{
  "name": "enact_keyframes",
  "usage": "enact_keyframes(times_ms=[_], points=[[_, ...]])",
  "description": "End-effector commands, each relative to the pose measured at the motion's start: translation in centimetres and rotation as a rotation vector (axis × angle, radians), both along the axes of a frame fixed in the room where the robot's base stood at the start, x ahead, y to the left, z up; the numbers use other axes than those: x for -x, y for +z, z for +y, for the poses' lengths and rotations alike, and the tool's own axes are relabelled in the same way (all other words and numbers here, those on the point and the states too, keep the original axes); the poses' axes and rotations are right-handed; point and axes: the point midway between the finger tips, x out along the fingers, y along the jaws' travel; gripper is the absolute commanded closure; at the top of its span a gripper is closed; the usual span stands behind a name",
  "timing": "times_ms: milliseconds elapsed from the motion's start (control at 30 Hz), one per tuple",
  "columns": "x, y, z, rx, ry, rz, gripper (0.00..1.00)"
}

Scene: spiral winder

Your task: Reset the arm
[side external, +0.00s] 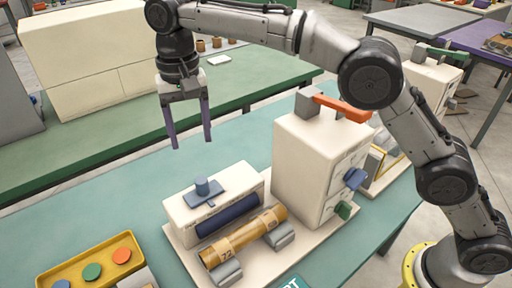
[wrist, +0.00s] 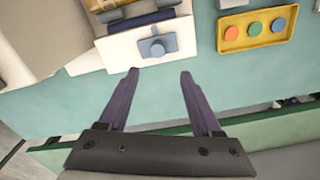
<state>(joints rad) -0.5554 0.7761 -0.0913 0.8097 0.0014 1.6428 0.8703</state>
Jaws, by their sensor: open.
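My gripper (side external: 190,143) hangs with its fingers pointing down, above the far edge of the teal table (side external: 130,180) in the side external view. Its two purple fingers are apart with nothing between them; the wrist view also shows the open gripper (wrist: 158,75). The winder is a cream machine (side external: 315,160) with an orange lever (side external: 342,107) on top and blue and green knobs on its side.
A yellow tray (side external: 52,281) with blue, green and orange discs sits at the lower left; the tray also shows in the wrist view (wrist: 285,40). Behind is a green bench (side external: 110,130) with large cream boxes. The table between tray and bench is clear.

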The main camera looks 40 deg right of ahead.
Motion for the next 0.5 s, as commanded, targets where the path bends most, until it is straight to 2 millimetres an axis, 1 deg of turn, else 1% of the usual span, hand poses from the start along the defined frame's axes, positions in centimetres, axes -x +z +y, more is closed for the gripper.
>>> enact_keyframes(times_ms=[67,167,200,233,300,333,400,467,500], points=[[-0.4,0.9,-0.9,-0.009,-0.017,-0.014,0.34],[-0.6,4.3,-2.9,-0.039,-0.05,-0.066,0.34],[-0.4,6.1,-4.3,-0.05,-0.071,-0.088,0.34],[0.0,7.3,-5.4,-0.056,-0.086,-0.1,0.34],[1.2,9.9,-8.2,-0.067,-0.124,-0.124,0.34],[1.8,10.9,-9.3,-0.072,-0.14,-0.136,0.34],[3.4,12.7,-11.9,-0.079,-0.166,-0.161,0.34],[4.9,13.9,-14.0,-0.086,-0.18,-0.184,0.34],[6.0,14.6,-15.3,-0.088,-0.186,-0.198,0.34]])
